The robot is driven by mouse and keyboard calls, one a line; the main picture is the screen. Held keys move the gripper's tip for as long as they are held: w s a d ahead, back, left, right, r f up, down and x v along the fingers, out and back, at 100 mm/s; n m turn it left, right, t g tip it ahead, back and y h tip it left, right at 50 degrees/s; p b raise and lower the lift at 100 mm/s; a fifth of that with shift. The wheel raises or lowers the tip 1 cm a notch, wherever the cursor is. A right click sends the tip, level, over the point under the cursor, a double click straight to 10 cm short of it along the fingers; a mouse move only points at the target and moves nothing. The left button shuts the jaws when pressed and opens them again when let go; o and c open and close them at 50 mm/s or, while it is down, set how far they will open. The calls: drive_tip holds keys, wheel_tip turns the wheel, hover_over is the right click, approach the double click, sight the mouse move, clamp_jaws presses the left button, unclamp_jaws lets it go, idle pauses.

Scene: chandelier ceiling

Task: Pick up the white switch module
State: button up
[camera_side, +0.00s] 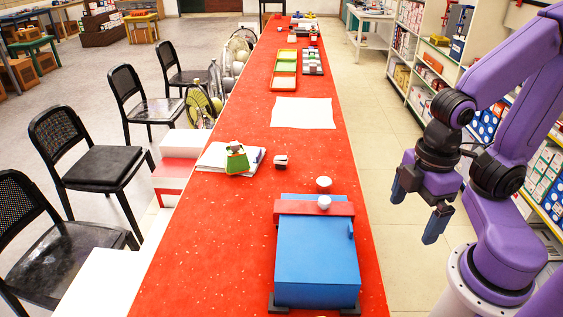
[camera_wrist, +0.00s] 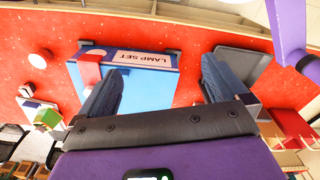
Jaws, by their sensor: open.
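A small white block with dark parts (camera_side: 281,161) lies on the red table, beyond the blue box. It may be the white switch module, but it is too small to be sure. What seems to be the same block shows at the left of the wrist view (camera_wrist: 27,90). My gripper (camera_side: 418,208) is open and empty, held out past the table's right edge, well right of the block. In the wrist view its dark fingers (camera_wrist: 160,85) are spread wide with nothing between them.
A blue box (camera_side: 318,250) with a red bar stands near the front; its label reads LAMP SET in the wrist view. A green item (camera_side: 237,158) sits on white sheets at left. Bare red table lies between.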

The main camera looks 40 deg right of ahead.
drive_tip(key=c, duration=0.4)
drive_tip(key=w+f+n+t+h, duration=0.1)
drive_tip(key=w+n+h, duration=0.1)
drive_tip(key=w, duration=0.6)
drive_tip(key=w+a+f+n+t+h, duration=0.1)
drive_tip(key=w+f+n+h, duration=0.1)
drive_tip(key=w, duration=0.7)
drive_tip(key=w+f+n+t+h, duration=0.1)
drive_tip(key=w+n+h, duration=0.1)
drive_tip(key=w, duration=0.6)
drive_tip(key=shift+w+a+f+t+h, duration=0.2)
drive_tip(key=shift+a+f+t+h, duration=0.1)
drive_tip(key=shift+h, duration=0.4)
drive_tip(key=w+f+n+t+h, duration=0.2)
drive_tip(key=w+f+n, duration=0.15)
drive_tip(key=w, duration=0.55)
drive_tip(key=n+t+h, duration=0.2)
drive_tip(key=n, duration=0.3)
approach(280, 158)
drive_tip(key=shift+m, duration=0.25)
drive_tip(key=x, duration=0.7)
drive_tip(key=shift+w+d+r, duration=0.1)
drive_tip(key=shift+r, duration=0.1)
drive_tip(key=shift+x, duration=2.55)
